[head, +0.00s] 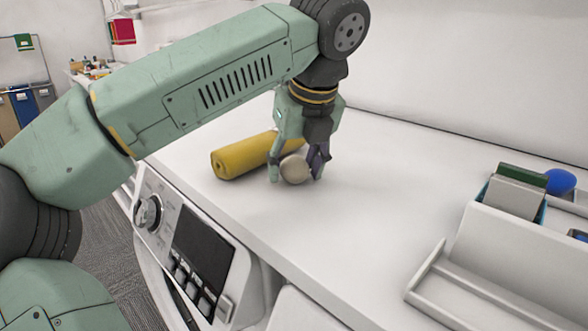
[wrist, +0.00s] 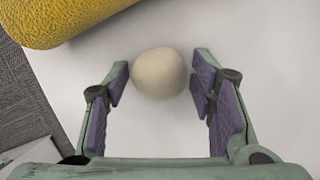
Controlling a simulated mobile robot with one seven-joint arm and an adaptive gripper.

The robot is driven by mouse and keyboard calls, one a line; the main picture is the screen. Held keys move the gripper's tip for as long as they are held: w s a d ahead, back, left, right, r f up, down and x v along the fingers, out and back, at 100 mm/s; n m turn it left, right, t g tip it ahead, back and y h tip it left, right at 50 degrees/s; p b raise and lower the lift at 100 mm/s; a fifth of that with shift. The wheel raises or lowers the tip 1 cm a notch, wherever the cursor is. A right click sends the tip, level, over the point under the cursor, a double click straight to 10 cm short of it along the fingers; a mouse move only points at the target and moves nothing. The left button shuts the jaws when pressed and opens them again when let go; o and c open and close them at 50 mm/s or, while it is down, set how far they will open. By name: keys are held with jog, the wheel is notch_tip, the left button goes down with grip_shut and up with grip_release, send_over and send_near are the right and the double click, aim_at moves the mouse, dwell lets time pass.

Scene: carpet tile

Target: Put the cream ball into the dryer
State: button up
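The cream ball (head: 295,169) rests on the white top above the dryer's front. In the wrist view the ball (wrist: 159,72) lies between the tips of my gripper (wrist: 160,82), with a small gap on its left and the right finger pad very close to it. My gripper (head: 296,172) points down with its fingers spread around the ball. I cannot tell whether either finger touches it. The dryer (head: 183,245) shows its dial and dark display panel at the lower left. Its door opening is mostly hidden below the panel and by my arm.
A yellow roll (head: 238,157) lies just behind and left of the ball; it fills the upper left of the wrist view. At right stand a white rack (head: 510,250), a box with a green top (head: 516,188) and a blue ball (head: 560,182). The middle of the top is clear.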

jog(key=c, duration=1.1)
jog(key=shift+r, duration=0.15)
